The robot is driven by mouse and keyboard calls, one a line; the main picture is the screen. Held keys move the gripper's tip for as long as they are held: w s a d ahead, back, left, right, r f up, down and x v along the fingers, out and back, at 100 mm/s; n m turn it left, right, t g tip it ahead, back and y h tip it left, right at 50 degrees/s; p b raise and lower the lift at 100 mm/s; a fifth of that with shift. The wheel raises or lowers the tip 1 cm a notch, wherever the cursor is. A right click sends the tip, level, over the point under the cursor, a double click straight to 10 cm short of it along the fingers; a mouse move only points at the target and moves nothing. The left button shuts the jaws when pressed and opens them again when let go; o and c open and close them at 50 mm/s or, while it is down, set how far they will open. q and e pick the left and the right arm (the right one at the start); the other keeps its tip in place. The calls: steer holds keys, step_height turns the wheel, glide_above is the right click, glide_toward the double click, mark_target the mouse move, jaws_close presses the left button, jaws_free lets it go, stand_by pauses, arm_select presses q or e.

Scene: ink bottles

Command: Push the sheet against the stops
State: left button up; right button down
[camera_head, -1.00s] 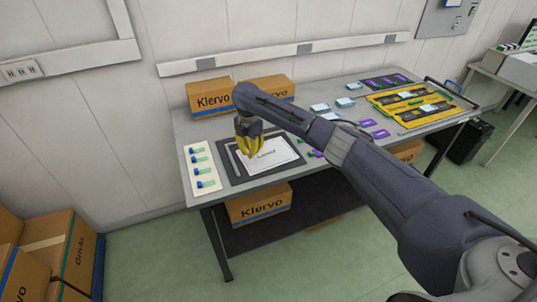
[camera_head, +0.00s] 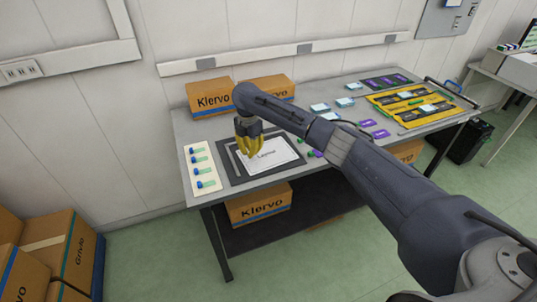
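My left gripper is not in view.
Cardboard boxes (camera_head: 209,97) stand along the back. Purple cards (camera_head: 380,134), light blue blocks (camera_head: 320,108) and yellow trays (camera_head: 424,116) lie to the right. My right arm crosses above the table.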

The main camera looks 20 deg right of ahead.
mark_target(238, 155)
steer(key=shift+f, duration=1.7)
stand_by(0.9)
steer(key=shift+w+a, duration=0.55)
steer(key=shift+w, duration=0.15)
steer(key=shift+w+a, duration=0.2)
steer(key=shift+w, duration=0.05)
steer(key=shift+w+a+f, duration=0.1)
steer(key=shift+w+a, duration=0.1)
steer(key=shift+w+a, duration=0.2)
steer(key=shift+w, duration=0.05)
steer(key=shift+w+a, duration=0.3)
steer(key=shift+w, duration=0.1)
steer(key=shift+w+a+f, duration=0.1)
steer(key=shift+w+a, duration=0.15)
steer(key=shift+a, duration=0.1)
stand_by(0.6)
